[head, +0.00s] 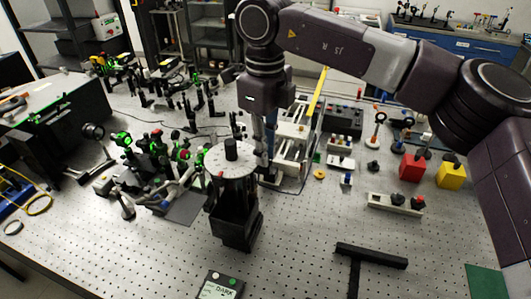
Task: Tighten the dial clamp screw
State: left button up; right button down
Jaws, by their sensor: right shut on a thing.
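The dial is a pale round disc (238,166) with marks round its edge and a black knob (231,149) on top. It sits level on a black post (236,212) on the perforated bench. My right gripper (268,158) points down at the right edge of the dial, with its fingers shut. They close on the dial clamp screw at the dial's side; the screw is too small and too covered by the fingers to make out. My left gripper is not in view.
Green-lit optics mounts (160,150) crowd the bench to the left. A red block (411,167) and a yellow block (450,176) stand at right. A black T-shaped bar (371,256) and a "DARK" display box (220,288) are in front. The front right bench is mostly clear.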

jog(key=m+b, duration=0.2)
jog(key=shift+f+m, duration=0.15)
jog(key=shift+m, duration=0.15)
jog(key=m+b, duration=0.1)
jog(key=m, duration=0.1)
jog(key=shift+m+b, duration=0.3)
jog(key=shift+m, duration=0.1)
jog(key=m+b, duration=0.3)
jog(key=m, duration=0.3)
jog(key=m+b, duration=0.3)
jog(key=m, duration=0.3)
jog(key=shift+m, duration=0.3)
jog(key=m+b, duration=0.1)
jog(key=m, duration=0.3)
jog(key=shift+b, duration=0.3)
jog(key=shift+r+m+b, duration=0.2)
jog(key=shift+m+b, duration=0.15)
jog(key=shift+m, duration=0.75)
